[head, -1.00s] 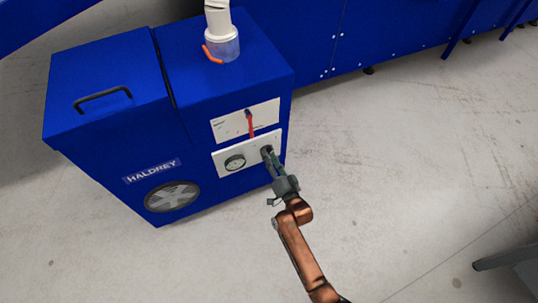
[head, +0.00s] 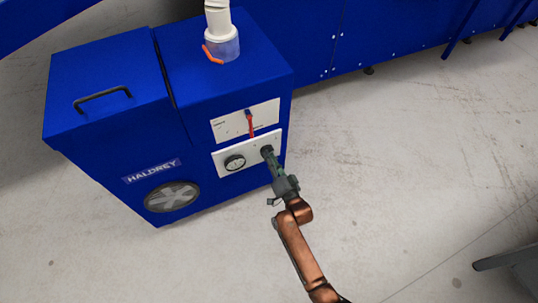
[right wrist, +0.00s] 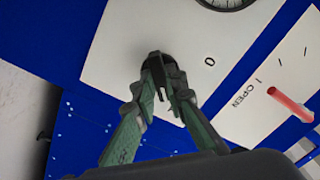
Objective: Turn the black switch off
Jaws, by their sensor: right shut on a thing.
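The black switch (head: 266,150) is a round knob on the white lower panel (head: 222,168) of the blue machine, to the right of the dial gauge. My right gripper (head: 269,157) reaches up to it from below right and is shut on it. In the right wrist view the switch (right wrist: 156,60) shows dark between and beyond the green fingertips (right wrist: 160,77), which hide part of it. A "0" mark stands on the white panel beside it; the exact switch position is hard to tell. My left gripper is not in view.
A dial gauge (head: 235,162) sits left of the switch. A red lever (head: 250,125) hangs from the upper white panel (head: 230,124) close above it. A white hose (head: 218,25) rises from the machine top.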

